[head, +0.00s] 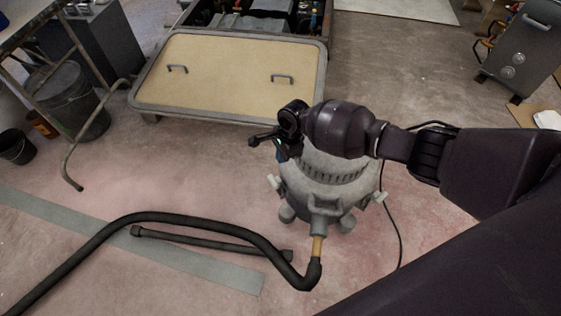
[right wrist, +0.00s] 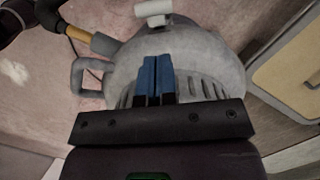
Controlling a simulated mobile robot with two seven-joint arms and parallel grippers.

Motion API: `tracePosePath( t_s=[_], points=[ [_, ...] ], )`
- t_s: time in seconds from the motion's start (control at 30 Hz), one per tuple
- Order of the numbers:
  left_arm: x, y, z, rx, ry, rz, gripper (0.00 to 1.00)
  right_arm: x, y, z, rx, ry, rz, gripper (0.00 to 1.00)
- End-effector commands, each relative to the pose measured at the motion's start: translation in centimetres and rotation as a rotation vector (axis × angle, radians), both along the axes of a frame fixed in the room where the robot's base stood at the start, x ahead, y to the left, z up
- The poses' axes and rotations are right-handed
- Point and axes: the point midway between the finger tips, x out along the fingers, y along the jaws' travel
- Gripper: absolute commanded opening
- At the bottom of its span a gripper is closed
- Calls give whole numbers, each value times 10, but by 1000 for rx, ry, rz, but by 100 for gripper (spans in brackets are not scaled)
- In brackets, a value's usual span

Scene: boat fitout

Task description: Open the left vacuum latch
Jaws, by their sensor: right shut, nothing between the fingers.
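The grey shop vacuum (head: 318,190) stands on the floor in the head view, partly hidden by my right arm. Its left latch (head: 273,182) is a small pale tab on the left side of the body. In the right wrist view a pale latch (right wrist: 153,12) sits at the top edge, beyond my fingertips. My right gripper (head: 281,153) is over the vacuum's upper left side. Its blue fingers (right wrist: 153,66) are shut together and empty, in front of the grey body. I cannot tell whether they touch it. My left gripper is not in view.
A black hose (head: 180,218) runs from the vacuum's front inlet across the floor to the left. A dark tube (head: 210,242) lies beside it. A tan hatch panel (head: 225,75) lies behind the vacuum. A cable (head: 396,225) trails on the right.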

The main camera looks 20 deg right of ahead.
Motion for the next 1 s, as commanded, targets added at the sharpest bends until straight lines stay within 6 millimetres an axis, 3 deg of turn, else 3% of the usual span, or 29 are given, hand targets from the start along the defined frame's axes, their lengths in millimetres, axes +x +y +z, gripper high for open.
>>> tracePosePath(
  t_s=[0.03,0.2,0.4,0.6,1.0],
  points=[
    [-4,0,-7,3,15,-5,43,-5,1,-16,-1,13,1,0],
    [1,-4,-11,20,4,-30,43,-7,6,-47,-1,18,2,0],
    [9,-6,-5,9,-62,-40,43,-6,12,-75,-2,14,1,0],
    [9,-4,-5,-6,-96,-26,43,-4,16,-89,-2,9,1,0],
    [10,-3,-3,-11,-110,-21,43,-2,17,-88,0,2,0,0]
  ],
)
